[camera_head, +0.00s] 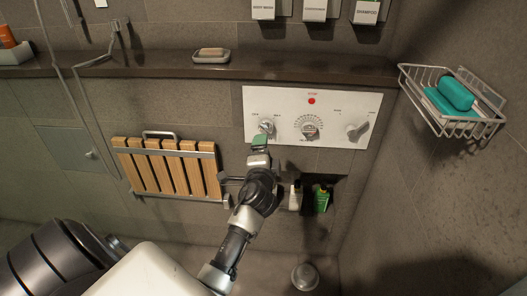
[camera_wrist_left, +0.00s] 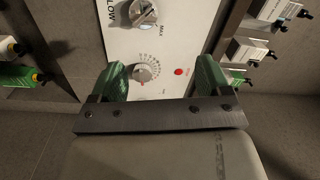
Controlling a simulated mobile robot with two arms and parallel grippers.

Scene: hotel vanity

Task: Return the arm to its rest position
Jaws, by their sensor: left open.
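My left arm rises from the lower middle of the head view. Its left gripper (camera_head: 260,143) with green fingers is just below the left knob (camera_head: 266,127) of the white control panel (camera_head: 340,105). In the left wrist view the gripper (camera_wrist_left: 160,75) is open, with its two green fingers apart. The panel (camera_wrist_left: 172,40) lies beyond them, with the round middle dial (camera_wrist_left: 146,67) seen between the fingers and nothing held. Whether a finger touches the panel, I cannot tell. My right gripper is not in view.
A wooden slatted seat (camera_head: 168,168) is folded on the wall left of the gripper. Bottles (camera_head: 321,200) stand in a niche below the panel. A dark ledge (camera_head: 300,68) with a soap dish (camera_head: 211,57) runs above. A wire basket (camera_head: 452,105) is at right.

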